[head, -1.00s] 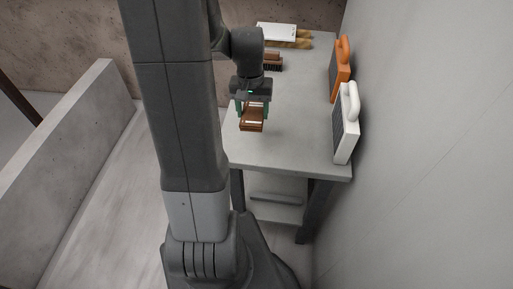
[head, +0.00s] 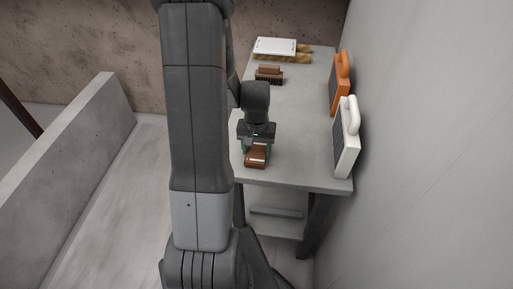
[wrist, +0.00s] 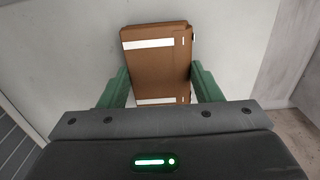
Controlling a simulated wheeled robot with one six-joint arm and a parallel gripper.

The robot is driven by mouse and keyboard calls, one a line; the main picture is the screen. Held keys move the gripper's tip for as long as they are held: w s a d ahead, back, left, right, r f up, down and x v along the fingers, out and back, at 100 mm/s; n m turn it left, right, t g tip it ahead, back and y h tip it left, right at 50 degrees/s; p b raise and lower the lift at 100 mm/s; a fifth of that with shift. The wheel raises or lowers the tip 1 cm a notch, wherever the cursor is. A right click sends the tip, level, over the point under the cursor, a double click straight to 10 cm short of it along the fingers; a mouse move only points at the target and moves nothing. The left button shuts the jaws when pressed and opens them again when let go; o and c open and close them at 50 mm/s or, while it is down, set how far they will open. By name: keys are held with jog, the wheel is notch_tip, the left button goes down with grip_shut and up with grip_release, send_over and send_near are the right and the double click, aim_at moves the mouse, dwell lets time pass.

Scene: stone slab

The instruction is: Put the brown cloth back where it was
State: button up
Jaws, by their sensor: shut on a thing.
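The brown cloth (head: 257,155) is a flat folded piece with white stripes. It is between the green fingers of my gripper (head: 256,147), over the near left part of the grey stone slab (head: 295,165). In the wrist view the cloth (wrist: 157,70) fills the gap between the two fingers of my gripper (wrist: 159,82), which are shut on its sides. Its far end sticks out past the fingertips. I cannot tell whether its underside touches the slab.
A brown brush (head: 269,74) lies further back on the slab. Behind it is a white-topped stack (head: 276,46) with wooden pieces. An orange handled object (head: 340,85) and a white one (head: 347,140) stand along the right wall. The slab's middle is clear.

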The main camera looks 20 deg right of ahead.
aim_at(256, 151)
jog(key=shift+f, duration=0.1)
jog(key=o, duration=0.9)
notch_tip(256, 151, up, 12)
jog(key=shift+r, duration=0.15)
